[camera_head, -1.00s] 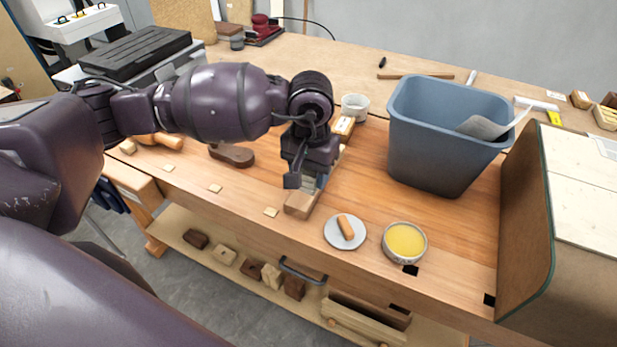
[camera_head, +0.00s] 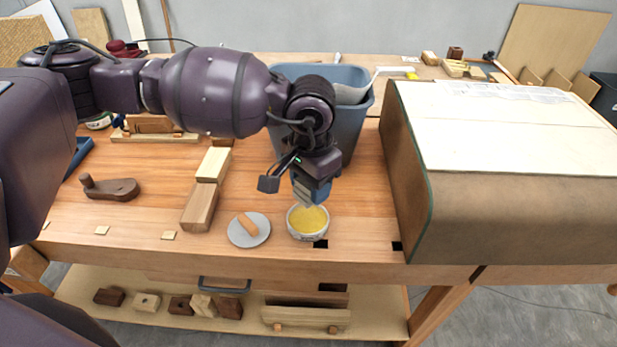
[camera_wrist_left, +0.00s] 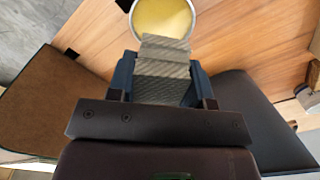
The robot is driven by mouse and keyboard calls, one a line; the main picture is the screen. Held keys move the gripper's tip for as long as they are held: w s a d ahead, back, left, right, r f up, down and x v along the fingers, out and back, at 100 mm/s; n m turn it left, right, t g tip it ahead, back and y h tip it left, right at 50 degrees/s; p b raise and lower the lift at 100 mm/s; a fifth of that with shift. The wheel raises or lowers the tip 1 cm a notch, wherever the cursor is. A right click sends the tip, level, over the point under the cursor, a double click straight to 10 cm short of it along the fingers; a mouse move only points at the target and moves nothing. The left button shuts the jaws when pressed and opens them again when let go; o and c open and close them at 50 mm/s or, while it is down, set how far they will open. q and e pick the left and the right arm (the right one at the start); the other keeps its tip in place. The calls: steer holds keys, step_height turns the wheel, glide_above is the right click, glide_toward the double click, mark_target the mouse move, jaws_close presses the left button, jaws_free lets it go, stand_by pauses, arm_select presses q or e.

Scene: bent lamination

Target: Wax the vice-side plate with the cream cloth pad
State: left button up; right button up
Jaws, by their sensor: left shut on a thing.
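My left gripper (camera_head: 307,190) is shut on a pale, woven-looking pad (camera_wrist_left: 163,70), taken as the cream cloth pad. The pad is partly hidden by the fingers. In the left wrist view its far end overlaps the near rim of a round tin of yellow wax (camera_head: 308,220); contact is unclear. The tin stands open on the bench and shows also in the left wrist view (camera_wrist_left: 163,16). I cannot tell which thing is the vice-side plate. My right gripper is out of view.
A blue-grey bin (camera_head: 352,125) stands just behind the gripper. A large brown-sided box with a pale top (camera_head: 470,215) blocks the right. Wooden blocks (camera_head: 200,207) lie left of the grey plate, with a dark wooden tool (camera_head: 115,189) further left.

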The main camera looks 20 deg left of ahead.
mark_target(309, 219)
arm_select(q)
steer(key=shift+a+f, duration=0.15)
steer(key=shift+f, duration=0.25)
steer(key=shift+f+b, duration=0.5)
steer(key=shift+f, duration=0.95)
steer(key=shift+f+b, duration=0.35)
steer(key=shift+f, duration=0.85)
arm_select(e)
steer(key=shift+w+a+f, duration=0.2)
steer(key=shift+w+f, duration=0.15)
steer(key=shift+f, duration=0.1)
arm_select(q)
steer(key=shift+f, duration=0.1)
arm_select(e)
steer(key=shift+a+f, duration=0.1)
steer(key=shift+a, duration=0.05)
arm_select(q)
steer(key=shift+f, duration=0.35)
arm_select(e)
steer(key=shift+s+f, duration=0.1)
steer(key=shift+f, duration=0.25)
arm_select(q)
steer(key=shift+b, duration=0.3)
steer(key=shift+f, duration=0.1)
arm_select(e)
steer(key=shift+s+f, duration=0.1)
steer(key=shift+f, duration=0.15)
